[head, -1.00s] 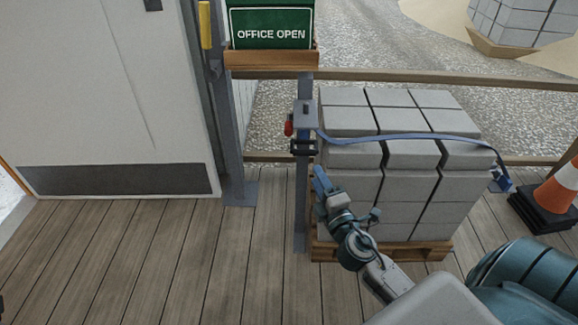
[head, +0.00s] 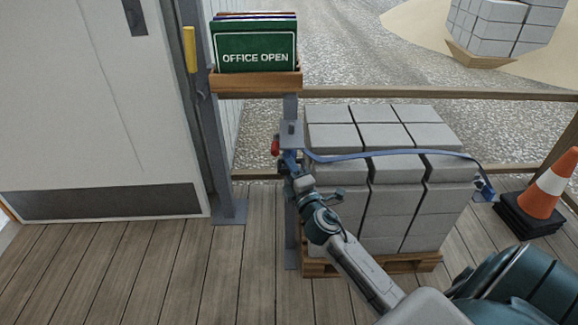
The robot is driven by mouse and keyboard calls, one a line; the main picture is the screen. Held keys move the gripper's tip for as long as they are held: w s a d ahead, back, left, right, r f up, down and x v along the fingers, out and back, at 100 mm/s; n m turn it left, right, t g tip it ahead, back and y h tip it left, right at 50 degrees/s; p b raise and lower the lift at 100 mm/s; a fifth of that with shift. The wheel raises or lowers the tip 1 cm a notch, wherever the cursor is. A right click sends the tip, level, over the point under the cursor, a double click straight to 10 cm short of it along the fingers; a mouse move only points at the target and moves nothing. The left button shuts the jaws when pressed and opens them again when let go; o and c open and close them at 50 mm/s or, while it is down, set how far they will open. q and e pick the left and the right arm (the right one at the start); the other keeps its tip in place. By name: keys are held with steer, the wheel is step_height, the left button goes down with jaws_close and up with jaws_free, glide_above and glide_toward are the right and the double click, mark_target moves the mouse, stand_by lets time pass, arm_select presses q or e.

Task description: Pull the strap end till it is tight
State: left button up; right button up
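A blue strap (head: 400,154) runs over the stack of grey blocks (head: 350,140), from a grey post at the left to a blue fitting (head: 485,190) at the right. It bows a little above the blocks. My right gripper (head: 289,162) is up at the post, just below the strap's buckle area beside a red knob (head: 275,147). Blue shows at its fingertips, but I cannot tell strap end from finger, nor whether it is shut. The strap end and dark buckle are largely hidden there. My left gripper is out of view.
The blocks stand on a wooden pallet (head: 425,262). An orange and white cone (head: 548,186) stands at the right. A wooden rail (head: 430,94) runs behind. A green "OFFICE OPEN" sign (head: 256,50) sits in a holder above the post. The deck at left is clear.

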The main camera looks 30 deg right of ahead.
jaws_close()
steer(key=s+a, duration=0.4)
steer(key=s, duration=0.3)
steer(key=shift+s+a, duration=0.3)
steer(key=shift+a, duration=0.1)
jaws_free()
steer(key=shift+s, duration=0.15)
